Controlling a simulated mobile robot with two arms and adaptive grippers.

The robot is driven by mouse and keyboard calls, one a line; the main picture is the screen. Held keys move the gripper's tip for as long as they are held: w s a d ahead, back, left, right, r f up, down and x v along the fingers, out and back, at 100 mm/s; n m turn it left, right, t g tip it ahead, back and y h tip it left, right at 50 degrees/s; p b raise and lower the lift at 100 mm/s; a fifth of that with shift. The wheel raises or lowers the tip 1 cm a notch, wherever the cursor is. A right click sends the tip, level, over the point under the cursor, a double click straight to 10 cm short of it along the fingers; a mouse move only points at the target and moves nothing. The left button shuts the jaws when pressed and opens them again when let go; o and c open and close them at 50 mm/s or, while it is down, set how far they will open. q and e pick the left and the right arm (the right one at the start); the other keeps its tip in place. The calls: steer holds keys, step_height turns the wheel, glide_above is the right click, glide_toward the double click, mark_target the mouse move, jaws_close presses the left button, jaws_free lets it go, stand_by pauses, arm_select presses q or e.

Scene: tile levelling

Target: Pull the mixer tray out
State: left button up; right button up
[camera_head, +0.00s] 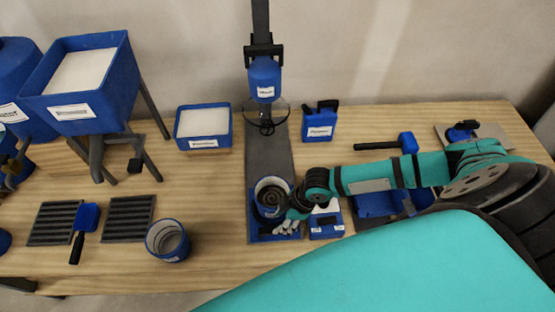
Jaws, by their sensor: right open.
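The mixer (263,80) stands at the back of the table, with a blue labelled head and a round whisk over a long grey base (268,160). The blue mixer tray (259,238) sits at the front end of that base. A blue-rimmed bucket (272,183) stands on the tray. My right gripper (286,227) is at the tray's front right, beside the bucket, with its fingers low over the tray's front edge. It is open; whether it touches the tray I cannot tell. My left gripper is not in view.
A small blue labelled block (325,229) sits close right of the tray. An empty-looking blue bucket (168,241) stands left of it. A blue bin of white powder (204,124) and a blue canister (320,123) flank the mixer. A mallet (407,143) lies at right.

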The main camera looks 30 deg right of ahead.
steer(key=shift+v, duration=1.7)
steer(key=shift+s, duration=0.15)
